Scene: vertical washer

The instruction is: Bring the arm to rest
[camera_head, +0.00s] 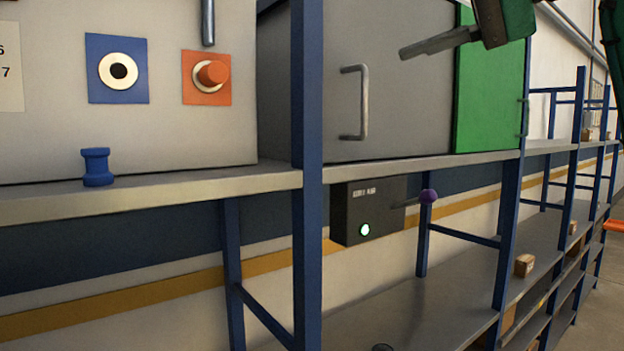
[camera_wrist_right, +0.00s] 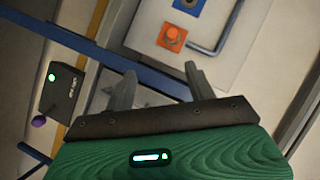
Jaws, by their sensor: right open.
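My right gripper (camera_head: 432,44) comes in at the top right of the head view, with a green body and grey fingers. It hangs in the air in front of the grey cabinet door and touches nothing that I can see. In the right wrist view the gripper (camera_wrist_right: 160,84) has its two fingers spread apart with nothing between them. My left gripper is not in view.
A grey cabinet (camera_head: 395,100) with a handle and green side panel (camera_head: 490,85) stands on the shelf. Left is a panel with an orange button (camera_head: 212,73). A blue spool (camera_head: 96,167) stands below it. A black box (camera_head: 366,212) with a purple-knobbed lever (camera_head: 428,196) hangs underneath. Blue posts (camera_head: 307,180) stand in front.

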